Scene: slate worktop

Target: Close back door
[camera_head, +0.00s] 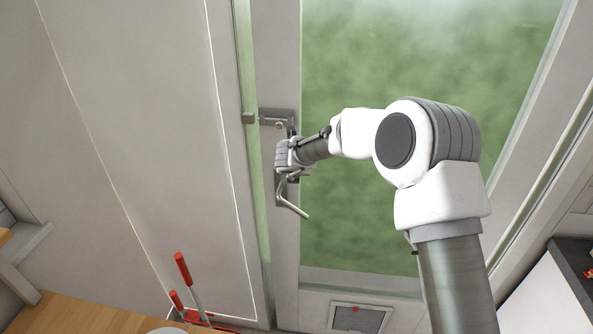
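The back door (287,60) has a pale frame around a large glass pane, with blurred green showing through it. A narrow green strip shows between the door's left edge and the jamb, so the door looks slightly ajar. A grey metal handle (291,208) with a bent lever sits on the door's left stile, below a latch piece (277,117). My gripper (283,172) is at the handle, overlapping it in the picture. Its fingers are small and partly hidden, so I cannot tell whether they are open or shut, or whether they touch the handle.
Pale wall panels stand left of the door. Red-handled tools (183,270) stand at the lower left, by a wooden surface (75,316). A small framed flap (358,318) is low on the door. A dark-topped white cabinet (545,302) is at the lower right.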

